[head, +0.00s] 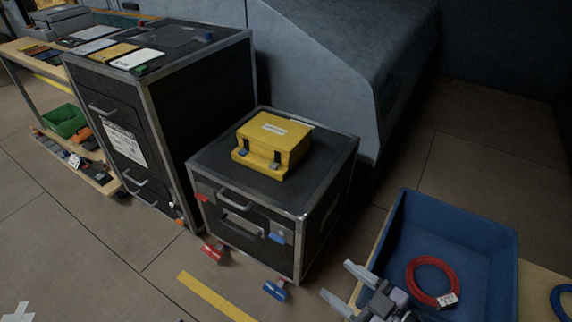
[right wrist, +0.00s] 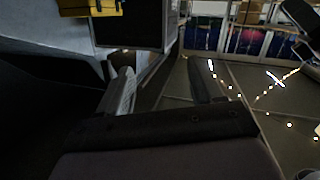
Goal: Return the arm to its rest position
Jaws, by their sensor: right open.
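My right gripper (head: 347,287) shows at the bottom of the head view, in front of the left edge of the blue bin. Its two pale fingers are spread apart with nothing between them. In the right wrist view the same gripper (right wrist: 164,84) is open and empty, with floor and the dark case beyond it. The rest of the right arm is mostly cut off by the bottom edge of the head view. My left gripper is in neither view.
A blue bin (head: 408,215) holds a red cable coil (head: 411,277). A low black case (head: 325,200) carries a yellow box (head: 285,139); a taller black cabinet (head: 205,100) stands left. Floor at lower left is mostly clear.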

